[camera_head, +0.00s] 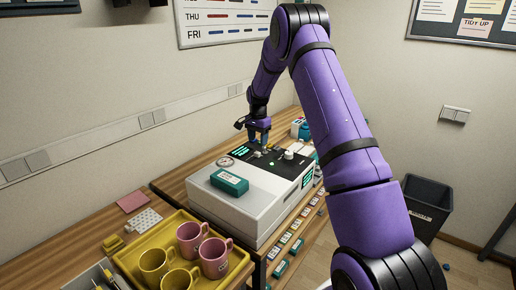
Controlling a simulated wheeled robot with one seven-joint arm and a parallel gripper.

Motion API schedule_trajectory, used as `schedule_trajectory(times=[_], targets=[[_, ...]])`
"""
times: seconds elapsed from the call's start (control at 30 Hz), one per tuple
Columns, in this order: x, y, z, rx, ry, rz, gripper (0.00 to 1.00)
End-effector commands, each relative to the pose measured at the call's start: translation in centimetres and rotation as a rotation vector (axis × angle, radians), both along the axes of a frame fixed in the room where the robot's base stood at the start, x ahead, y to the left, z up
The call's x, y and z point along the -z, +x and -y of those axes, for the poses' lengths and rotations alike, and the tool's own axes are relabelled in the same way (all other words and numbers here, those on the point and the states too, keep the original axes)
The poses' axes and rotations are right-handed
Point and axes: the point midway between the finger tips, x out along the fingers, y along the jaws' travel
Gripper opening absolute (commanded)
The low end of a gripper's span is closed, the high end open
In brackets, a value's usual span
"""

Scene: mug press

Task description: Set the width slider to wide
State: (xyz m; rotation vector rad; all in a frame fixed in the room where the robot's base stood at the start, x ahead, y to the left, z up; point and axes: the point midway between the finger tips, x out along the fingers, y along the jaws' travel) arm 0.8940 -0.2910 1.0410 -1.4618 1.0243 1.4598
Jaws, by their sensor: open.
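The mug press (244,222) is a white box-shaped machine with a dark control panel on its top, standing on the wooden table. My gripper (259,142) is at the far part of that panel, with its fingers pointing down. It is open, with nothing visible between the fingers. The width slider is too small to make out; small controls near the fingers are partly hidden by my gripper. I cannot tell whether the fingers touch the panel. A white knob (289,155) stands on the panel to the right of my gripper.
A teal block (229,181) lies on the machine's near top, beside a round gauge (225,162). A yellow tray (240,262) with pink and yellow mugs stands in front. Small labelled items line the machine's right side. A dark bin (426,207) stands on the floor at right.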

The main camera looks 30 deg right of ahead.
Motion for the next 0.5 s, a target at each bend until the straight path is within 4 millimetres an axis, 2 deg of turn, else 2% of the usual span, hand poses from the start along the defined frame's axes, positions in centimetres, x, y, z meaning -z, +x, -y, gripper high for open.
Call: schedule_trajectory(times=[0.03, 0.2, 0.5], targets=[[-1.1, 0.1, 0.0, -0.001, -0.002, 0.004, 0.53], [-3.5, 0.1, 0.1, -0.001, -0.001, 0.003, 0.53], [-4.7, 0.0, 0.1, 0.000, -0.001, 0.001, 0.53]])
